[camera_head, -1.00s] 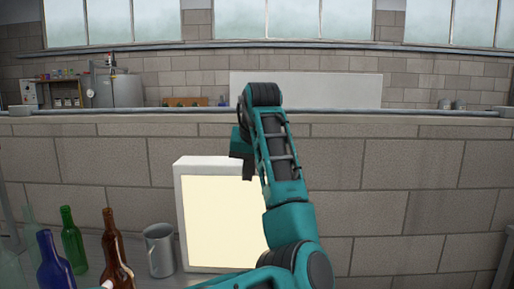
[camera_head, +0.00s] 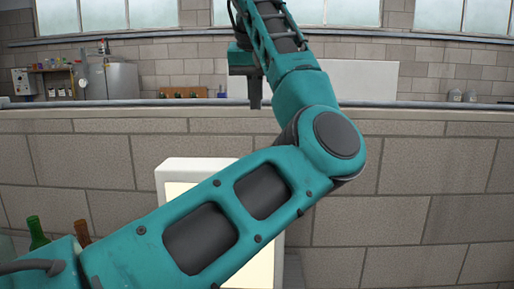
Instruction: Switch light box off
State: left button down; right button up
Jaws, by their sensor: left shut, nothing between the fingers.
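The light box (camera_head: 205,165) is a white-framed upright panel in front of the block wall. Its face (camera_head: 263,268) is pale cream-yellow and looks lit. My left arm crosses in front and hides most of the face and the lower left of the box. My left gripper (camera_head: 255,104) is shut and empty, pointing down, and shows well above the top edge of the box in the picture, apart from it. No switch is visible on the box. My right gripper is out of view.
A green bottle (camera_head: 37,232) and a brown bottle (camera_head: 82,232) stand at the lower left, partly hidden by my arm. The block wall (camera_head: 430,190) rises behind the box. The right side in front of it looks clear.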

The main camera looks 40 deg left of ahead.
pick_arm(q)
jog(key=shift+s+d, duration=0.1)
jog(key=x, duration=1.4)
jog(key=shift+f, duration=0.1)
